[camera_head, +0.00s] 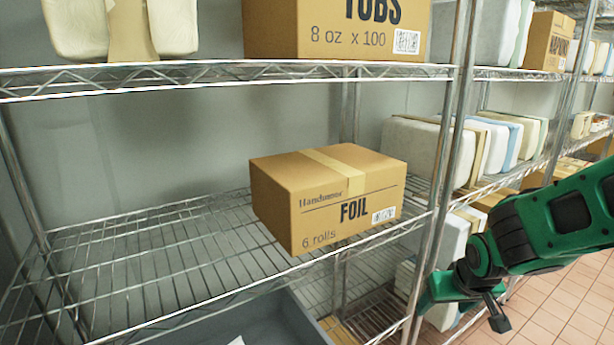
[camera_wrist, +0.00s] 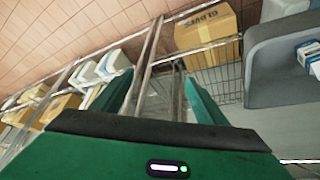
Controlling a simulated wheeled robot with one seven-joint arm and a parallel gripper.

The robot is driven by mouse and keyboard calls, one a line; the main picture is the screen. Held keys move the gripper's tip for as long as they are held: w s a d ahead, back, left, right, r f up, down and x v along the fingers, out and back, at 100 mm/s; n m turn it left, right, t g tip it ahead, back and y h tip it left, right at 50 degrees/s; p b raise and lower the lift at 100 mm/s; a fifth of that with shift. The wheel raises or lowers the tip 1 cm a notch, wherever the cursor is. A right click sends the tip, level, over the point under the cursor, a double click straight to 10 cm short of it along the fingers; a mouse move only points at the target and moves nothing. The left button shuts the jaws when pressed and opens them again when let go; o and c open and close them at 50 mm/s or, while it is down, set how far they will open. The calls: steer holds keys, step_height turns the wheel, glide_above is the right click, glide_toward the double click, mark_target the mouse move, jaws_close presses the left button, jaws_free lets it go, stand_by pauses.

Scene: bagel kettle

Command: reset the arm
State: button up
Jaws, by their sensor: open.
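My green arm reaches in from the right in the head view. My gripper (camera_head: 462,291) hangs low in front of the shelf post, pointing down and to the left. In the wrist view my gripper (camera_wrist: 158,92) shows two green fingers spread apart, with nothing held between them. A shelf post and wire shelving show beyond the fingers. Whether the fingers touch the post cannot be told.
A cardboard FOIL box (camera_head: 328,196) sits on the middle wire shelf (camera_head: 120,262). A TUBS box (camera_head: 330,30) is above. A grey bin (camera_head: 250,325) is below. A GLOVES box (camera_wrist: 205,27) shows in the wrist view. The tiled floor (camera_head: 565,310) at right is clear.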

steer(key=s+d+r+m+g, duration=0.1)
steer(key=s+d+r+m, duration=0.1)
steer(key=s, duration=0.5)
steer(key=s+d+r+m+g, duration=0.2)
steer(key=s+d, duration=0.3)
steer(key=s, duration=0.3)
steer(key=s+d+r+m+g+y, duration=0.1)
steer(key=s+d+r+m+g, duration=0.1)
steer(key=s, duration=0.6)
steer(key=shift+s+d+r, duration=0.15)
steer(key=shift+d+r, duration=0.5)
steer(key=shift+w+f, duration=0.25)
steer(key=shift+w, duration=0.4)
